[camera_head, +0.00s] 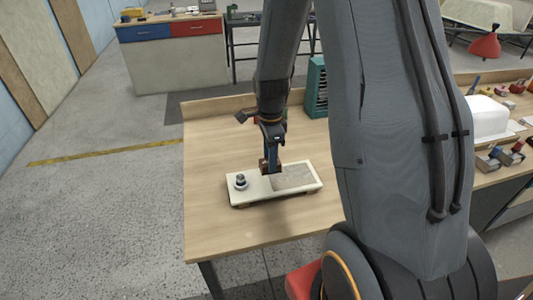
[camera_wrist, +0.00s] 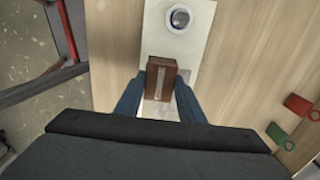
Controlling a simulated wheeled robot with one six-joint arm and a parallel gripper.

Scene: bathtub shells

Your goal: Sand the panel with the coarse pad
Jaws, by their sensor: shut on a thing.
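The panel (camera_head: 257,192) is a cream, oblong board lying raised on the wooden table. It carries a round metal fitting (camera_head: 240,182) near its left end and a rough grey-brown patch (camera_head: 295,178) on its right part. My gripper (camera_head: 270,166) is over the middle of the panel, beside the patch's left edge. It is shut on a brown block-shaped pad (camera_wrist: 160,80), seen between the blue fingers in the wrist view. The pad is at or just above the panel; I cannot tell if it touches. The wrist view shows the fitting (camera_wrist: 178,18) beyond the pad. The pad's underside is hidden.
A teal rack (camera_head: 317,88) stands at the table's back right. A red tag-like piece (camera_wrist: 300,105) and a green one (camera_wrist: 280,134) lie right of the panel in the wrist view. The table (camera_head: 215,145) is bare left of the panel. My arm hides its right side.

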